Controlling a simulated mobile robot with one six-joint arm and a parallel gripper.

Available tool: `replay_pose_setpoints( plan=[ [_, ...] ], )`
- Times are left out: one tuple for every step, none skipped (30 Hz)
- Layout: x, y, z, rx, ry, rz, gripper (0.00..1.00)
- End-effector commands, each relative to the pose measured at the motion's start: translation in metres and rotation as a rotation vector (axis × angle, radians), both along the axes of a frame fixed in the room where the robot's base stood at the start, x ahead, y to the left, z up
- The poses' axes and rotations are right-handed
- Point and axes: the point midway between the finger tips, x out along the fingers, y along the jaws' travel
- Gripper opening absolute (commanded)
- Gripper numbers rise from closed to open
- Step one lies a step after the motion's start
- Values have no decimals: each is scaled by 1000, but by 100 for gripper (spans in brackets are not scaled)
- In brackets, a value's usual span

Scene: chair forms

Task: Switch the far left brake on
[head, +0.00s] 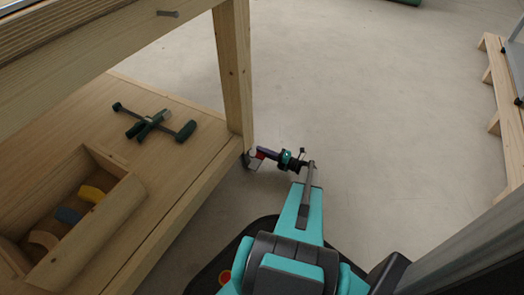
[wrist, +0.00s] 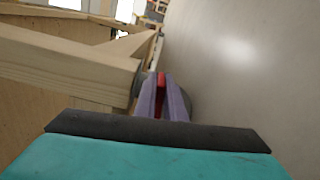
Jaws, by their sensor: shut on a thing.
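A wheel caster (head: 251,163) stands under the corner leg of the wooden bench, low near the floor. A small red brake lever (head: 260,155) sticks out from it. In the wrist view the red brake lever (wrist: 160,80) lies between the two purple fingers of my gripper (wrist: 162,98). My gripper also shows in the head view (head: 265,153), reaching the caster from the right. It is shut on the red lever. The fingers hide part of the lever and the caster, and the lever's exact tilt cannot be told.
The wooden bench (head: 235,70) rises on the left; its lower shelf (head: 190,155) carries a dark green clamp (head: 150,123) and a wooden box (head: 110,220) with coloured pieces. A pallet (head: 505,115) stands at the far right. The grey floor between is clear.

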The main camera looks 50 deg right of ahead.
Motion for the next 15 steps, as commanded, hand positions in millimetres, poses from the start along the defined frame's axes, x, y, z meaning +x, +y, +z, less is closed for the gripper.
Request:
replay_pose_setpoints(
  plan=[
    [0, -1, 1, 28, 7, 0, 0],
    [0, -2, 0, 46, 11, 1, 0],
    [0, -2, -1, 69, 17, 0, 0],
    [0, -2, -2, 86, 21, 0, 0],
    [0, -2, -3, 105, 27, 0, 0],
    [0, -2, -4, 128, 33, 1, 0],
    [0, -2, -5, 146, 37, 1, 0],
    [0, -2, -6, 164, 42, 1, 0],
    [0, -2, -8, 187, 47, 1, 0],
    [0, -2, -9, 203, 51, 1, 0],
    [0, -2, -9, 218, 55, 1, 0],
    [0, -2, -10, 234, 59, 1, 0],
    [0, -2, -11, 244, 62, 1, 0],
    [0, -2, -12, 253, 64, 1, 0],
    [0, -2, -13, 261, 65, 1, 0]
  ],
)
